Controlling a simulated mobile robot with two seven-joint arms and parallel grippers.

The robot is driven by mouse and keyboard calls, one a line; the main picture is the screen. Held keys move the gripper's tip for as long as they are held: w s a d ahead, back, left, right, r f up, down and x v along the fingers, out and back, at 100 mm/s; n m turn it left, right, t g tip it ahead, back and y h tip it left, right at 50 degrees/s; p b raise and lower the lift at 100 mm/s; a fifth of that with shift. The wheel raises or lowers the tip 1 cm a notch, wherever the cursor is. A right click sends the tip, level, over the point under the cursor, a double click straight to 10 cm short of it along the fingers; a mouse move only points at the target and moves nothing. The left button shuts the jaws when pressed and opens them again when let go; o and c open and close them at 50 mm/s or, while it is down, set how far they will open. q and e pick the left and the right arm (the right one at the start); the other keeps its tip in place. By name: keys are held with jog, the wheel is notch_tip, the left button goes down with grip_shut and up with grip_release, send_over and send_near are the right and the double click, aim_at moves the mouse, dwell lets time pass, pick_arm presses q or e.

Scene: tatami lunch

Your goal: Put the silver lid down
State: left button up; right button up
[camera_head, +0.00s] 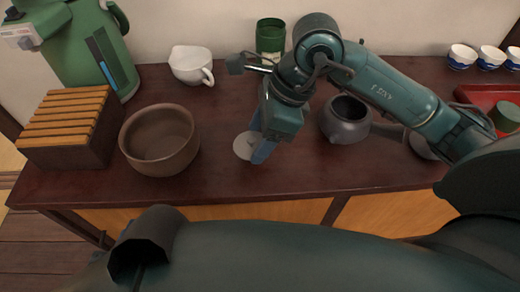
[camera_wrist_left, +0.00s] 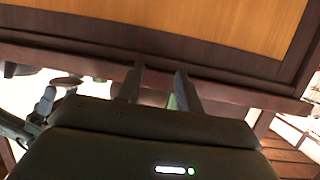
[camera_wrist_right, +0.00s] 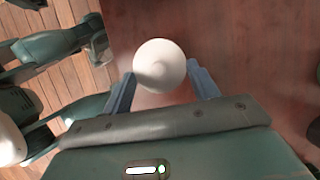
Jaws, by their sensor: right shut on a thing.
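The silver lid (camera_head: 242,147) is a small pale round disc near the middle of the table, partly behind a blue finger of my right gripper (camera_head: 262,148). In the right wrist view the lid (camera_wrist_right: 160,65) shows as a whitish round piece between the two fingertips (camera_wrist_right: 162,82). My right gripper is shut on it, pointing down, low over the table; whether the lid touches the wood I cannot tell. My left gripper (camera_wrist_left: 160,88) is open and empty, with its fingers apart, below the table's front edge.
The dark wooden table (camera_head: 225,180) has bare wood around the lid. A brown bowl (camera_head: 160,140) stands to the left, a dark teapot (camera_head: 345,120) to the right. Behind are a green canister (camera_head: 271,38) and a white pitcher (camera_head: 190,65). A red tray (camera_head: 480,95) lies far right.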

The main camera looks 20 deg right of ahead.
notch_tip(320, 180, down, 4)
jog(key=shift+f+b, duration=0.1)
jog(key=shift+b, duration=0.3)
jog(key=shift+f, duration=0.1)
jog(key=o, duration=0.9)
jog(key=shift+o, duration=0.2)
